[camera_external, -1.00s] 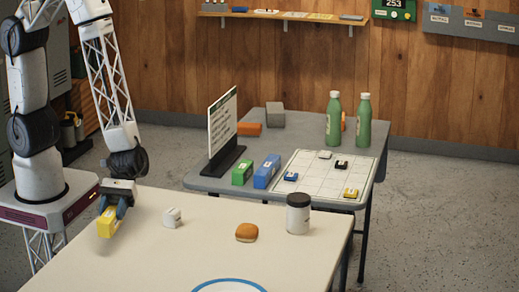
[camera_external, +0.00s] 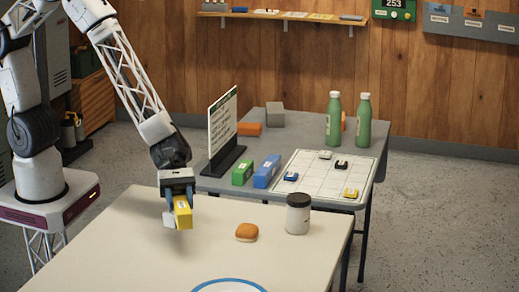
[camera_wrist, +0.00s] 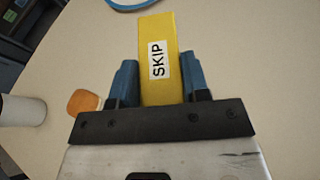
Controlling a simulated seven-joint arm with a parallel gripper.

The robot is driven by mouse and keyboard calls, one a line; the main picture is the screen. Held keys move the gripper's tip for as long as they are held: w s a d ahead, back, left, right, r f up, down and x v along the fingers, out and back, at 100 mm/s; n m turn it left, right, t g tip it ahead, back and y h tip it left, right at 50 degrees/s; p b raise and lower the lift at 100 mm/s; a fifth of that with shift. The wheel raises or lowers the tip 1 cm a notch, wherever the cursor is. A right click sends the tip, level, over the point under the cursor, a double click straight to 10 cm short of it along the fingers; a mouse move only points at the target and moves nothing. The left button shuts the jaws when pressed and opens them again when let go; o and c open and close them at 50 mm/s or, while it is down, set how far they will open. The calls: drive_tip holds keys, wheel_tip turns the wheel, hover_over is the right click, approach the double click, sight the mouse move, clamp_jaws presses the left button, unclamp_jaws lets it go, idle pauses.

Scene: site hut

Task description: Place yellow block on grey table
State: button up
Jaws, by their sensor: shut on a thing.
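The yellow block (camera_external: 183,212) is held in my gripper (camera_external: 178,200), above the left part of the cream table. In the wrist view the yellow block (camera_wrist: 160,60) carries a white label reading "SKIP" and sits between the two blue fingers of my gripper (camera_wrist: 158,82). The grey table (camera_external: 215,184) stands behind the cream table, to the right of my gripper. A green block (camera_external: 242,173) and a blue block (camera_external: 266,171) stand near its front left edge. The white mug seen earlier is not visible now, likely behind my gripper.
The cream table (camera_external: 130,245) bears a bun (camera_external: 246,232) and a dark-lidded jar (camera_external: 298,215). On the grey table are a sign (camera_external: 222,125), two green bottles (camera_external: 334,120) (camera_external: 363,122), a grid board (camera_external: 318,178) with small pieces, an orange block (camera_external: 249,129) and a grey cube (camera_external: 275,115).

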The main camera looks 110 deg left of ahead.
drive_tip(key=w+a+r+n+t+y, duration=0.6)
drive_tip(key=w+a+r+n+y, duration=0.5)
drive_tip(key=w+a+r, duration=0.9)
drive_tip(key=shift+w+a+r+n+t+y, duration=0.3)
drive_tip(key=shift+r+n, duration=0.1)
drive_tip(key=shift+r, duration=0.55)
drive_tip(key=shift+d+f, duration=0.1)
idle(0.4)
drive_tip(key=s+d+f+m+g+h, duration=0.1)
drive_tip(key=s+d+f+m+h, duration=0.45)
drive_tip(key=s+d+f, duration=0.45)
drive_tip(key=s+d+f+m+g+h, duration=0.2)
drive_tip(key=s+d+f, duration=0.2)
drive_tip(key=s, duration=0.5)
drive_tip(key=s+d+f+m+g+h, duration=0.2)
drive_tip(key=s+f, duration=0.3)
drive_tip(key=s, duration=0.4)
drive_tip(key=s+d+f+m+g+h, duration=0.3)
drive_tip(key=s+d+f+m, duration=0.1)
drive_tip(key=s, duration=0.5)
drive_tip(key=shift+d+f+g, duration=0.3)
drive_tip(key=shift+d+f, duration=0.5)
drive_tip(key=shift+d, duration=0.05)
